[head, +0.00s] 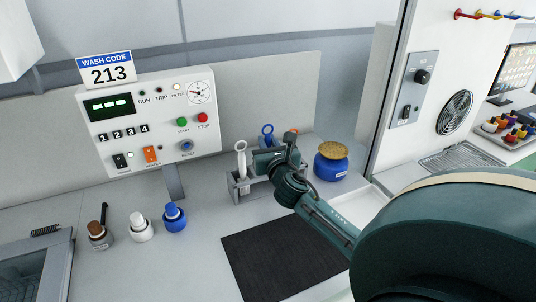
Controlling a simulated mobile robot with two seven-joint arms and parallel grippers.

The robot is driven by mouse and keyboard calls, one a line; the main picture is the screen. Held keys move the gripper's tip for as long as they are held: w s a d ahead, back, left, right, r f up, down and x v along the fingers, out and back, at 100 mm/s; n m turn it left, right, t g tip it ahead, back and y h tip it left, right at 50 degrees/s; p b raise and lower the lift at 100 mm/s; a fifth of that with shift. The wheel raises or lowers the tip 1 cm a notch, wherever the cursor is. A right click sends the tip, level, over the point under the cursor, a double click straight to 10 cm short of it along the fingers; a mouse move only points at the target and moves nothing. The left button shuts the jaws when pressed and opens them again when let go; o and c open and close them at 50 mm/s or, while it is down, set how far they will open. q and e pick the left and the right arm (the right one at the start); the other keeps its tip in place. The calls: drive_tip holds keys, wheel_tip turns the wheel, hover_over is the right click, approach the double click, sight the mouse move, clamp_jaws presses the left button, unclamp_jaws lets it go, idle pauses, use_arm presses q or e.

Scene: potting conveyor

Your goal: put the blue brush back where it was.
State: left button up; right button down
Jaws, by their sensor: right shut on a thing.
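The blue brush (267,130) shows only as a blue handle with a ring end, rising just behind my right gripper. Its lower part is hidden by the gripper. My right gripper (264,162) is at the grey rack (244,193) on the bench and is shut on the blue brush. The gripper and wrist hide much of the rack, so I cannot tell whether the brush sits in a slot. A white brush (241,160) stands upright in the rack's left part. A small orange piece shows behind the wrist. My left gripper is not in view.
A blue jar (331,161) with a tan top stands right of the rack. A dark mat (284,255) lies in front. Brown (99,235), white (140,229) and blue (174,217) bottles stand at left. A control panel (150,122) stands behind. A white cabinet wall rises at right.

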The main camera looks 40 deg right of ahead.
drive_tip(key=shift+f, duration=1.4)
drive_tip(key=shift+b, duration=0.3)
drive_tip(key=shift+f, duration=0.1)
drive_tip(key=c, duration=1.3)
unclamp_jaws()
drive_tip(key=shift+s, duration=0.15)
drive_tip(key=v, duration=1.1)
drive_tip(key=shift+s+a+b, duration=0.15)
drive_tip(key=shift+s+b, duration=0.15)
drive_tip(key=shift+b, duration=0.1)
